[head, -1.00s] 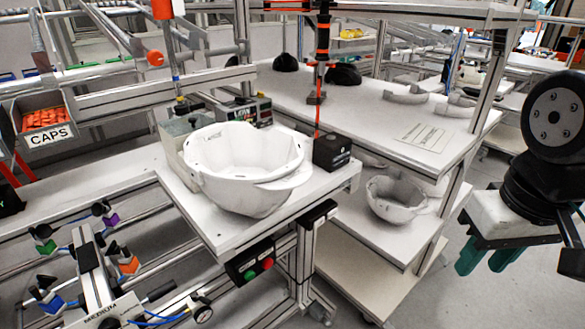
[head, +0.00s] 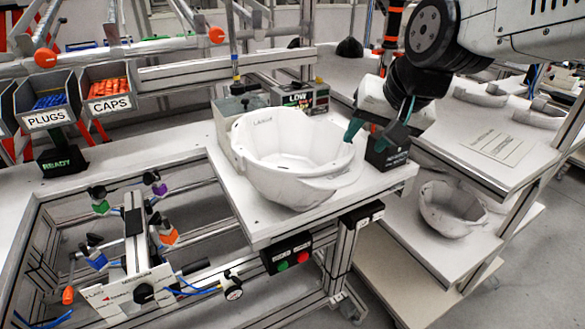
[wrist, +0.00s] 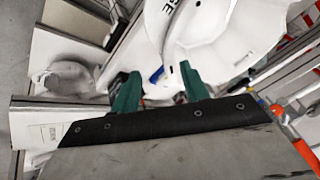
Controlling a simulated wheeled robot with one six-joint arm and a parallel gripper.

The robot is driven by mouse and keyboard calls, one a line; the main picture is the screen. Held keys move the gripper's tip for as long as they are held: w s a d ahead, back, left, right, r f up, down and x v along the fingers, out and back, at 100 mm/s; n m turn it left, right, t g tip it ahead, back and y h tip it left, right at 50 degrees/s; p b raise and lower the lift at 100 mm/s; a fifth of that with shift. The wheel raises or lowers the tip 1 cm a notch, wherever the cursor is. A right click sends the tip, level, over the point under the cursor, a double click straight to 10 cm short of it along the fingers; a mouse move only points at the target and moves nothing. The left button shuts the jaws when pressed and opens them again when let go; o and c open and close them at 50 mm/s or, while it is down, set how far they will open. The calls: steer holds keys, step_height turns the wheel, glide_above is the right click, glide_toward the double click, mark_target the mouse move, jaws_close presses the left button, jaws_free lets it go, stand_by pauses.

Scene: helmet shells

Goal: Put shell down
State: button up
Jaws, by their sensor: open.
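A white helmet shell (head: 285,160) rests open side up on the small white table in the middle of the head view. It also shows at the top of the wrist view (wrist: 205,40). My gripper (head: 368,133), with green fingers, is at the shell's right rim in the head view. Its fingers (wrist: 157,92) are spread apart in the wrist view, with nothing seen between them. Whether a finger touches the rim cannot be told. A second white shell (head: 452,208) sits on a lower shelf to the right.
A black box (head: 388,153) stands just right of the shell, beside my gripper. A scale-like device (head: 300,97) stands behind it. A clamp fixture (head: 135,235) is at the lower left. Bins of plugs (head: 45,100) and caps (head: 108,92) hang at the upper left.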

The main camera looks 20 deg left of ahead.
mark_target(345, 154)
steer(key=x, duration=0.5)
steer(key=a+x, duration=0.1)
steer(key=x, duration=0.2)
steer(key=shift+w+a+r, duration=0.1)
steer(key=shift+w+a, duration=0.05)
steer(key=shift+w, duration=0.05)
jaws_close()
